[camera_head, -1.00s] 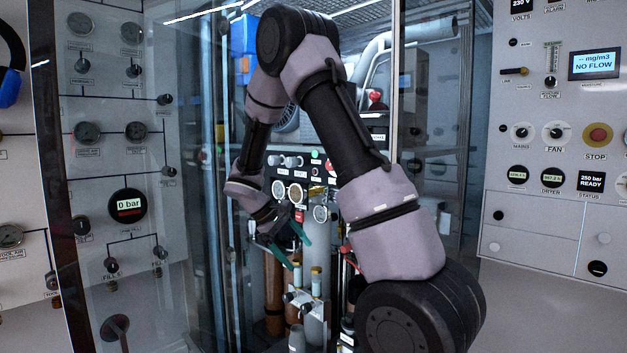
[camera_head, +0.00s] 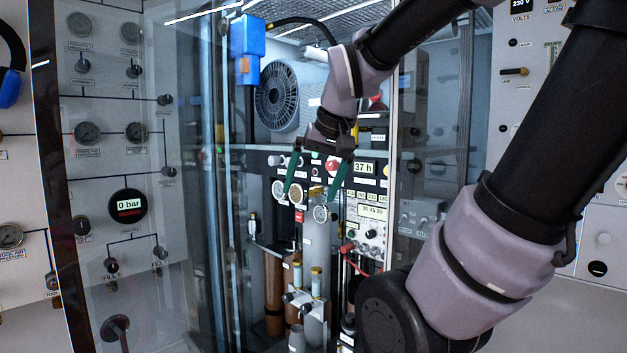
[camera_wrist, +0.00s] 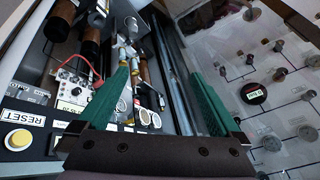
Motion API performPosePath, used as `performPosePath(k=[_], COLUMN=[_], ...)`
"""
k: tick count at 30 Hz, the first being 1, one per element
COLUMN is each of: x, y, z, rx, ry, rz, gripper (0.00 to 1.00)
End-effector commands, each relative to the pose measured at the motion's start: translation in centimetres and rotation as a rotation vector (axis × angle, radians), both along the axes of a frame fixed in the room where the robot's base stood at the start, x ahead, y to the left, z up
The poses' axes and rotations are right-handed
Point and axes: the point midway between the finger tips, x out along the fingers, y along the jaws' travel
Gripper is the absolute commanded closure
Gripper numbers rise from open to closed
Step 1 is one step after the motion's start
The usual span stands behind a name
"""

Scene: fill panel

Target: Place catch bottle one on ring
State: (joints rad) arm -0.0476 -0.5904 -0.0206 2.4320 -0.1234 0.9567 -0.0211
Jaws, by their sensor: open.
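My gripper (camera_head: 314,190) is open and empty, its two green fingers spread in front of the gauges of the fill panel. It also shows in the wrist view (camera_wrist: 161,78), with nothing between the fingers. Below it in the head view stand small cylinders with yellow tops (camera_head: 316,284) on a pale fixture, and a short pale vessel (camera_head: 297,339) sits lower down. I cannot tell which of these, if any, is catch bottle one. The ring cannot be made out in either view.
Brown cylinders (camera_head: 274,292) and a grey column stand behind the fixture. A glass panel (camera_head: 150,200) is at the left, a frame post (camera_head: 394,190) at the right. A red hose (camera_wrist: 96,74) and a yellow RESET button (camera_wrist: 18,140) show in the wrist view.

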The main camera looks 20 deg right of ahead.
Motion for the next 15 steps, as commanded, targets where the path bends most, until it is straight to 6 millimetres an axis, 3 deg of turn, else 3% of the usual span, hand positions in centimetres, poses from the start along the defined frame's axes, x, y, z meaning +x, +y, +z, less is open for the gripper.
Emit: performPosePath(k=[6, 15], x=[-2.5, -2.9], y=[0.7, 0.9], z=[1.4, 1.6], rx=[0.084, 0.102], ry=[-0.105, -0.122], rz=[-0.060, -0.071], gripper=[0.00, 0.00])
